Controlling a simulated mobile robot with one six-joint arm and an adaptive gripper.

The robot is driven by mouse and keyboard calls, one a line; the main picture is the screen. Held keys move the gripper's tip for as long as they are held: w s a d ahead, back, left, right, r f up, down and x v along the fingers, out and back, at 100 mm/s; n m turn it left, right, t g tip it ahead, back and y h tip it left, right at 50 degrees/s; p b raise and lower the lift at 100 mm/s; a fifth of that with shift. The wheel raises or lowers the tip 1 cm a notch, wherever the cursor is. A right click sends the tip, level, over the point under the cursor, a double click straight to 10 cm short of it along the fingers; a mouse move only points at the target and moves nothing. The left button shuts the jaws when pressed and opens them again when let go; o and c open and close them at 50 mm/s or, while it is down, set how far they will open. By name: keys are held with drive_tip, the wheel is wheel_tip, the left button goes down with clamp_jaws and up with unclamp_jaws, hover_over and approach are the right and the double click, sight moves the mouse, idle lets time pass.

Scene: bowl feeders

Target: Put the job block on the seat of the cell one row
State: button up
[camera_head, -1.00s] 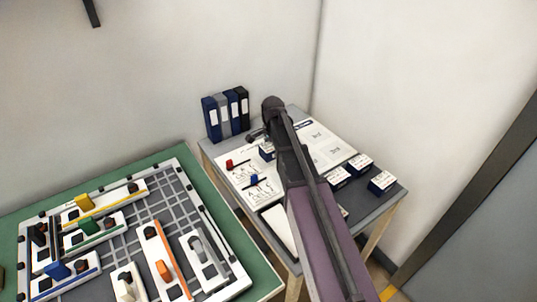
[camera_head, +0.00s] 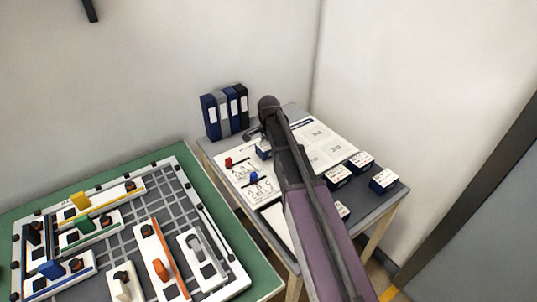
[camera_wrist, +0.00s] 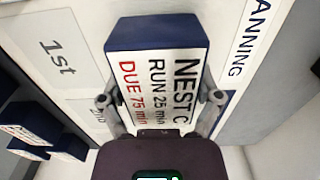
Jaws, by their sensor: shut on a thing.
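My gripper (camera_wrist: 160,99) is shut on a job block (camera_wrist: 158,65), one fingertip on each side. The block is dark blue with a white label reading "NEST C", "RUN 25 min" and "DUE 75 min" in the wrist view. It is over a printed planning sheet (camera_wrist: 62,55); I cannot tell whether it touches. In the head view a blue block (camera_head: 263,150) shows left of my arm, which hides most of the gripper area. A sheet with lettered rows (camera_head: 238,172) lies at the table's left, with a red piece (camera_head: 228,162) and a blue piece (camera_head: 253,177).
Several other labelled blue blocks stand on the grey table's right side, such as one at the corner (camera_head: 383,180). Binders (camera_head: 224,112) stand at the back left. A green table (camera_head: 188,160) with a gridded board and coloured fixtures is at the left.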

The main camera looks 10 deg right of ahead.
drive_tip(key=shift+f+b, duration=0.45)
drive_tip(key=shift+f, duration=0.35)
drive_tip(key=shift+f, duration=0.2)
drive_tip(key=o, duration=1)
drive_tip(key=shift+r, duration=0.2)
wheel_tip(320, 180, up, 12)
drive_tip(key=p, duration=1.2)
